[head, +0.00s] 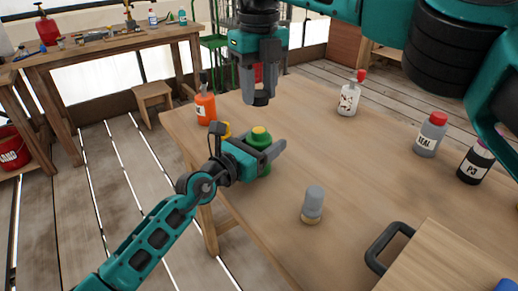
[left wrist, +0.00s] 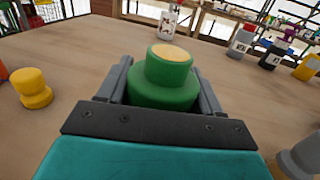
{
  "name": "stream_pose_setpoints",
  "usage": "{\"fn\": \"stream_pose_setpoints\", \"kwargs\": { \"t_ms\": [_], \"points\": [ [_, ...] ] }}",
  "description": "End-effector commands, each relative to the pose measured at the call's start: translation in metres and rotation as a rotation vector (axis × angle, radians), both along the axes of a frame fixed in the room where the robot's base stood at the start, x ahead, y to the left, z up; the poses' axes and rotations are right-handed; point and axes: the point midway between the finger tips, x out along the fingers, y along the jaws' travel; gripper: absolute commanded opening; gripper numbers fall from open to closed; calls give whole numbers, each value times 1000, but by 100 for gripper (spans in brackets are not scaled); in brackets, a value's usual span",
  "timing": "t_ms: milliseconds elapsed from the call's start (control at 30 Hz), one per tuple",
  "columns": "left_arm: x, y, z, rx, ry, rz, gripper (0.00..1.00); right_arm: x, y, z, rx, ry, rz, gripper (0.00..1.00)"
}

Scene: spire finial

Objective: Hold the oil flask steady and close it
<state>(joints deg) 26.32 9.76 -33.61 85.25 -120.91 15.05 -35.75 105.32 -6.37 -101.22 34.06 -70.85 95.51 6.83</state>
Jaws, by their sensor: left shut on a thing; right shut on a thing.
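The green flask (head: 258,142) stands upright near the table's left edge, with a pale yellow disc showing on its top. My left gripper (head: 264,152) is shut around its body; the left wrist view shows the flask (left wrist: 165,92) between both fingers. My right gripper (head: 260,84) is shut on a small red and black piece (head: 261,98), held in the air above and behind the flask, apart from it. Its upper part is partly hidden by the fingers. A yellow knob-shaped piece (left wrist: 33,88) stands on the table left of the flask.
An orange bottle (head: 205,107) stands behind the flask. A grey-topped jar (head: 313,204) is to the front right. A white red-capped bottle (head: 348,98), a grey bottle (head: 431,135) and a dark bottle (head: 476,160) stand farther right. The table's middle is clear.

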Motion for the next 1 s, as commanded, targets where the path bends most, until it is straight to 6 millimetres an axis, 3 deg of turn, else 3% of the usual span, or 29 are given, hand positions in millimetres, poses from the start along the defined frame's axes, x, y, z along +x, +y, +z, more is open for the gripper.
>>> {"fn": "stream_pose_setpoints", "kwargs": {
  "t_ms": [367, 1000],
  "points": [
    [0, 0, 0, 1, 0, 0, 10, 0, 0, -47, -2, 3, 0, 12],
    [0, 0, -1, 1, 1, 0, 10, 0, 0, -54, -1, 2, 0, 12]
  ]
}}
